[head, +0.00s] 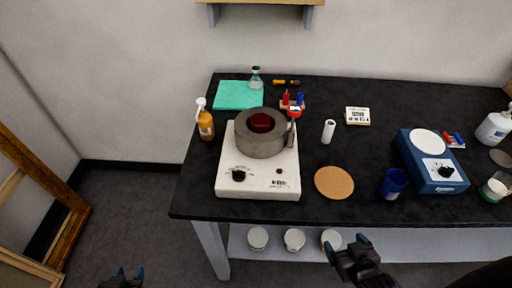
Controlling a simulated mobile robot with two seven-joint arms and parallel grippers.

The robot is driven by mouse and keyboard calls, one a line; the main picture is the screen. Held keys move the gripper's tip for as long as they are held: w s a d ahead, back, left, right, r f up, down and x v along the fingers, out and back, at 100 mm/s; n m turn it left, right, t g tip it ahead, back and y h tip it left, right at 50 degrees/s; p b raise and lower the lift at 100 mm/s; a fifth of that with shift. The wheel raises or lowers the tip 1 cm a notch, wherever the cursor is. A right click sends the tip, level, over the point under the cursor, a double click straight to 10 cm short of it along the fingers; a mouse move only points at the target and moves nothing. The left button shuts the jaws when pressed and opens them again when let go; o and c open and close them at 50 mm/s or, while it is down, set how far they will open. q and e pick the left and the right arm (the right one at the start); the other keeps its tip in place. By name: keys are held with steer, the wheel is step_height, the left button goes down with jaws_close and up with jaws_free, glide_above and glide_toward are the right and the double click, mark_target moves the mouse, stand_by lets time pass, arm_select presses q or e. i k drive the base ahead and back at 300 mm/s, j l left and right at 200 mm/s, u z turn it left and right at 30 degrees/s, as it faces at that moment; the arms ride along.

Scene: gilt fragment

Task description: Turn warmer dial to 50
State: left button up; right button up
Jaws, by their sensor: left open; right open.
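A white warmer (227,188) stands on the left part of the black bench. It carries a thick grey ring (261,148) with a dark red pot (261,122) inside. Its black dial (239,175) is on the left of the front panel; the setting marks are too small to read. My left gripper (127,272) is open at the bottom edge, over the floor, left of the bench and far from the dial. My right gripper (348,243) is open and empty in front of the bench, right of the warmer and below the dial in the picture. Neither touches anything.
A blue device (432,170) with a white round plate and its own black dial (446,171) stands at right. A cork disc (334,182) and dark blue cup (393,183) lie between. An amber pump bottle (205,122) stands left of the warmer. The bench's front edge is clear.

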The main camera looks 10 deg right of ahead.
mark_target(238, 175)
steer(key=k+j+u, duration=0.1)
steer(key=j+u, duration=0.4)
steer(key=u, duration=0.15)
steer(key=k+j, duration=0.05)
